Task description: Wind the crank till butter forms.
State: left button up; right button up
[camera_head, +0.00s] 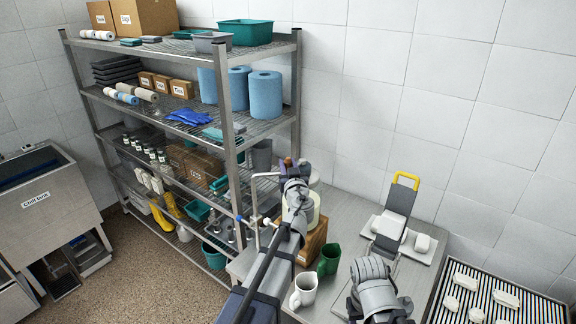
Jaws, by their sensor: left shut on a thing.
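My left arm reaches up from the bottom centre, and its gripper (291,166) is shut at the top of the churn, on what looks like the crank handle; the fingers are small and the grip is partly hidden. A thin metal rod (265,175) runs left from there. The cream-coloured churn drum (314,208) sits in a brown wooden stand (315,240), half hidden behind my left arm. The inside of the drum cannot be seen, so butter cannot be made out. My right arm's wrist shows at the lower right; its fingers are not clear.
A slatted rack (485,286) holds several white pieces. Loaded metal shelving (228,125) is at left.

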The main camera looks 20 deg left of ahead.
pick_arm(q)
grip_shut()
jog(key=shift+d, duration=0.15)
dwell(0.8)
